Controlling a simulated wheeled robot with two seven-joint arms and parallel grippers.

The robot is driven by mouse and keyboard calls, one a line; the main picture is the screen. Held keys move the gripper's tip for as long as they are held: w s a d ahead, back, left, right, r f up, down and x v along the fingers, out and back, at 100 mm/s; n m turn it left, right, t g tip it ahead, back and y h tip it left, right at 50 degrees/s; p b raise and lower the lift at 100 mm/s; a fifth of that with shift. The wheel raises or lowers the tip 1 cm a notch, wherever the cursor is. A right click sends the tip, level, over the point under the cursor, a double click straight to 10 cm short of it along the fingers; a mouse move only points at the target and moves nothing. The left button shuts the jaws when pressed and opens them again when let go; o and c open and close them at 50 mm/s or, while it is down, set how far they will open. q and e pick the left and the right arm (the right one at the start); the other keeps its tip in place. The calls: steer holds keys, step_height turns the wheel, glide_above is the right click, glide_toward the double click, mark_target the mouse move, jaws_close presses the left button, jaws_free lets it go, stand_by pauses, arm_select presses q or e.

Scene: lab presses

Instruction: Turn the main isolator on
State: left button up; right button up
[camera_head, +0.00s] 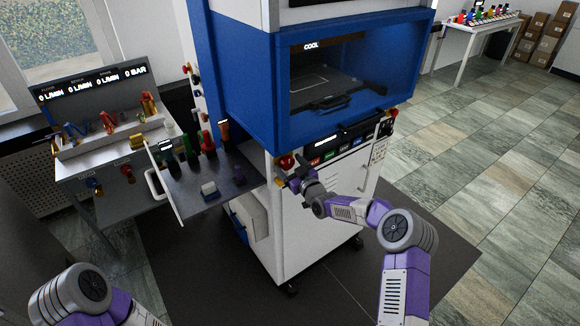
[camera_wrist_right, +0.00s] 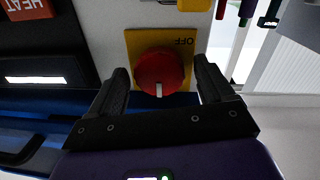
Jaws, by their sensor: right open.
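The main isolator is a red rotary knob (camera_wrist_right: 160,72) on a yellow plate (camera_wrist_right: 188,46) marked OFF, which reads upside down in the right wrist view. A white mark on the knob points to the bottom of that view. In the head view the red knob (camera_head: 286,161) shows at the upper left of the white cabinet front. My right gripper (camera_head: 287,181) is in front of this corner. In the right wrist view its open fingers (camera_wrist_right: 162,67) lie on either side of the knob, with gaps to it. My left gripper is out of view; only the arm shows.
The blue press chamber (camera_head: 262,100) with a COOL display overhangs the white cabinet (camera_head: 320,215). A row of buttons (camera_head: 330,153) runs right of the knob. A grey side shelf (camera_head: 215,205) with coloured-handled tools stands to the left.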

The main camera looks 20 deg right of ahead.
steer(key=c, duration=1)
steer(key=shift+f+m+b, duration=0.2)
steer(key=shift+m+b, duration=1.1)
steer(key=shift+b, duration=0.35)
steer(key=shift+c, duration=0.2)
steer(key=m+b, duration=0.2)
steer(key=m, duration=0.1)
steer(key=shift+d+m+b, duration=0.1)
steer(key=shift+m+b, duration=0.2)
steer(key=shift+b, duration=0.1)
steer(key=m+b, duration=0.3)
steer(key=m, duration=0.3)
steer(key=shift+g, duration=0.4)
steer(key=m+b, duration=0.3)
steer(key=m, duration=0.2)
steer(key=shift+r+y, duration=0.1)
steer(key=shift+y, duration=0.3)
steer(key=o, duration=1)
steer(key=shift+o, duration=0.2)
steer(key=shift+r, duration=0.1)
